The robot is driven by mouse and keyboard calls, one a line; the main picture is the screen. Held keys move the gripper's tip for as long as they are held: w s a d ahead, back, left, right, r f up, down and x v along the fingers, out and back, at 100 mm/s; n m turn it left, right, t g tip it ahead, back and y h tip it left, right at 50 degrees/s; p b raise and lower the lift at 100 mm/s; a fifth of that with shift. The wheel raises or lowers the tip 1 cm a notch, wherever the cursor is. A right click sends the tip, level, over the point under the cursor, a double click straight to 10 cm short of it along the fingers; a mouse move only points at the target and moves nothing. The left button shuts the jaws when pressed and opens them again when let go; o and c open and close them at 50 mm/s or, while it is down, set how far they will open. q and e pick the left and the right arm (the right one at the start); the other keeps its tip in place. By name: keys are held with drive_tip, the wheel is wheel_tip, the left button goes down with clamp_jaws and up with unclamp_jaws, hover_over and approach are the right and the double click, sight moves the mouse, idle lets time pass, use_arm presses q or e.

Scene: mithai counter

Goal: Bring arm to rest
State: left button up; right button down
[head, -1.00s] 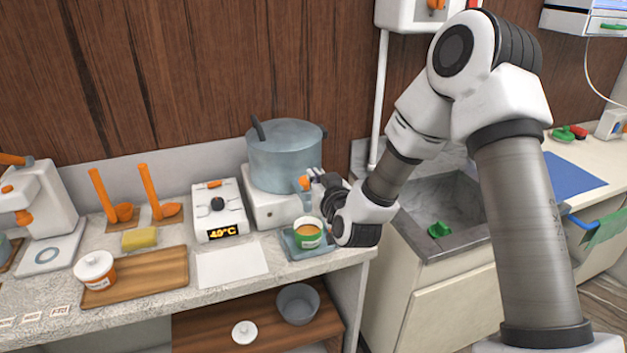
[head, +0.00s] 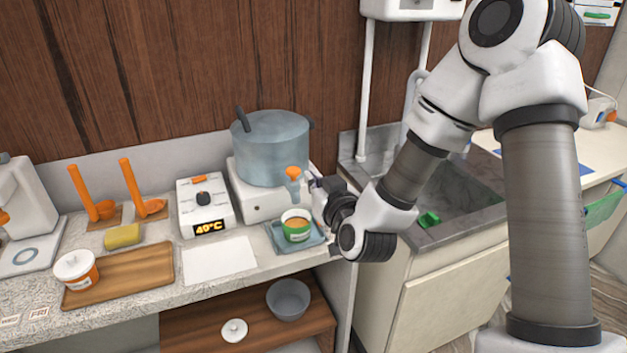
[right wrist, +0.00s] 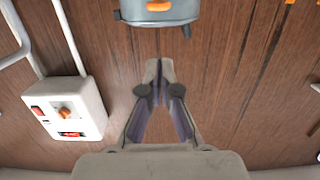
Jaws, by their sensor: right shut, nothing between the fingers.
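My right arm comes in from the right in the head view. Its gripper (head: 318,188) is beside the hot plate's right side, above and slightly right of the green and white cup (head: 296,229). In the right wrist view, the fingers (right wrist: 160,65) are shut with nothing between them and point toward the brown wood wall. The cup stands upright on a small blue-grey tray (head: 313,241), apart from the fingers. My left gripper is not in view.
A lidded grey pot (head: 270,150) stands on the white hot plate (head: 262,203) close left of my gripper. A sink (head: 465,185) lies behind my forearm. A white wall box (right wrist: 65,108) shows in the right wrist view. A wooden tray (head: 140,275) stands farther left.

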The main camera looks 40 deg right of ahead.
idle(0.4)
drive_tip(key=s+a+f+n+g+y, duration=0.1)
drive_tip(key=s+a+f+g, duration=0.15)
drive_tip(key=f, duration=0.65)
drive_tip(key=s+a+f+n+g+y, duration=0.15)
drive_tip(key=s+f, duration=0.25)
drive_tip(key=f, duration=0.5)
drive_tip(key=s+a+f+n+g, duration=0.1)
drive_tip(key=s+a+f+g, duration=0.15)
drive_tip(key=f, duration=0.65)
drive_tip(key=s+a+f+g, duration=0.2)
drive_tip(key=s+f+g, duration=0.3)
drive_tip(key=s, duration=0.5)
drive_tip(key=s+a+f+m+g+y, duration=0.1)
drive_tip(key=s+f+g, duration=0.4)
drive_tip(key=s, duration=0.5)
wheel_tip(320, 180, down, 3)
drive_tip(key=shift+a+r, duration=0.1)
drive_tip(key=shift+a, duration=0.45)
drive_tip(key=shift+y, duration=0.25)
